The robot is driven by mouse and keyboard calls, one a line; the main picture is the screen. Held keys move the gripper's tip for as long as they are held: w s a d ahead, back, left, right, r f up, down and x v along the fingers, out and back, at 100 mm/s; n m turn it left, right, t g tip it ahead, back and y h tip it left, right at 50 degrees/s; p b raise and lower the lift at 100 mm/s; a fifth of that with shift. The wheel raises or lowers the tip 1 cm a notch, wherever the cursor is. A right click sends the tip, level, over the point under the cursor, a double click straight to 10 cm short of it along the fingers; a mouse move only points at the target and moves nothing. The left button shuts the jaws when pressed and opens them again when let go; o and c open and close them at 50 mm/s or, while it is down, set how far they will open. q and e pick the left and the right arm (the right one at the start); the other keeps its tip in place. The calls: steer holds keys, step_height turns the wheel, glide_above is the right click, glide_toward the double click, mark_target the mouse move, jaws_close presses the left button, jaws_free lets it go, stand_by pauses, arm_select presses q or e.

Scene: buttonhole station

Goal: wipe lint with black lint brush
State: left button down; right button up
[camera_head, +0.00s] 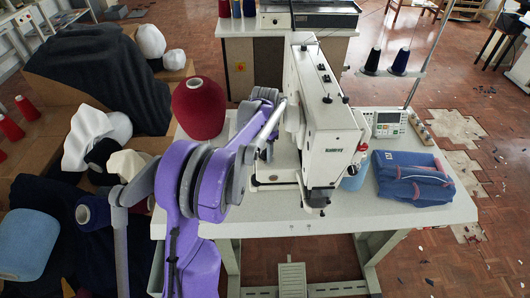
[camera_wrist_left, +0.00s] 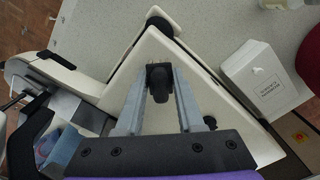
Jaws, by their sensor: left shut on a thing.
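My left gripper (camera_wrist_left: 159,78) shows in the left wrist view with its two grey fingers closed around a small black piece, which I take to be the black lint brush (camera_wrist_left: 158,86). Only a short part of it shows between the fingers. In the head view my purple left arm reaches over the table's left side, beside the sewing machine (camera_head: 325,115); the fingers and brush cannot be made out there. In the left wrist view the machine's pale body (camera_wrist_left: 225,108) lies behind the fingers. I cannot make out any lint. My right gripper is not in view.
A red thread cone (camera_head: 199,107) stands on the grey table (camera_head: 290,218) left of the machine. A blue bag (camera_head: 413,178) and a control box (camera_head: 388,123) sit at the right. A white labelled box (camera_wrist_left: 265,80) shows in the wrist view. The table's front strip is clear.

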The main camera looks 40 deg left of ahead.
arm_select(q)
steer(key=shift+f, duration=0.5)
